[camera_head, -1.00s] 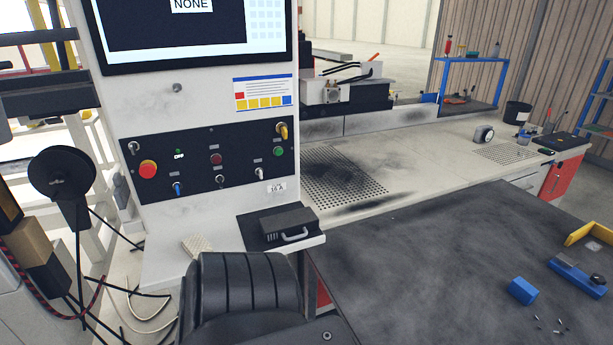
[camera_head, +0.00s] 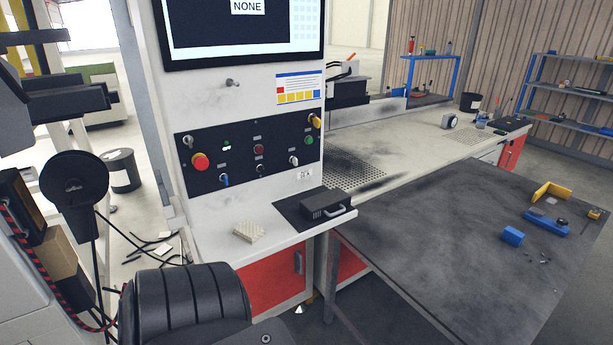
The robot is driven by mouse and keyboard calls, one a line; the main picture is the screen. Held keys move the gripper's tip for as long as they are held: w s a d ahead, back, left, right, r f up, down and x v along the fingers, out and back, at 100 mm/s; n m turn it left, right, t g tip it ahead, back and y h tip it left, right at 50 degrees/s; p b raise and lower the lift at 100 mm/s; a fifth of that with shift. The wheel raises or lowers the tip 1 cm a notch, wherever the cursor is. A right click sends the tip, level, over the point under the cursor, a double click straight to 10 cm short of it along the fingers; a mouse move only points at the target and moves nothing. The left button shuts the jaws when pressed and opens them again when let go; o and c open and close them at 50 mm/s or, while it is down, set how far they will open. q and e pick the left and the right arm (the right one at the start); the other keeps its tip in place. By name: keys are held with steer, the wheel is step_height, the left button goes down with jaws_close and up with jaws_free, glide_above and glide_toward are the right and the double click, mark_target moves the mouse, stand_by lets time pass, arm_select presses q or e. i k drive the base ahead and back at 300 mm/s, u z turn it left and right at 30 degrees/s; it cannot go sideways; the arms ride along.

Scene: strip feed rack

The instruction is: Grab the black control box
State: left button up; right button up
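The black control box (camera_head: 326,204) is a small dark case with a light grey handle on its front right side. It lies on a black mat (camera_head: 292,211) at the right end of the console's white shelf (camera_head: 213,246). Nothing covers it from this view, and no gripper touches it. Neither my left nor my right gripper can be made out in the head view.
The console's switch panel (camera_head: 245,153) and screen (camera_head: 240,25) rise behind the shelf. A beige ribbed block (camera_head: 249,232) lies left of the box. A dark table (camera_head: 430,235) to the right holds a blue block (camera_head: 512,236) and a yellow bracket (camera_head: 552,192).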

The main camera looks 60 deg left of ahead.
mark_target(333, 202)
steer(key=u, duration=1.15)
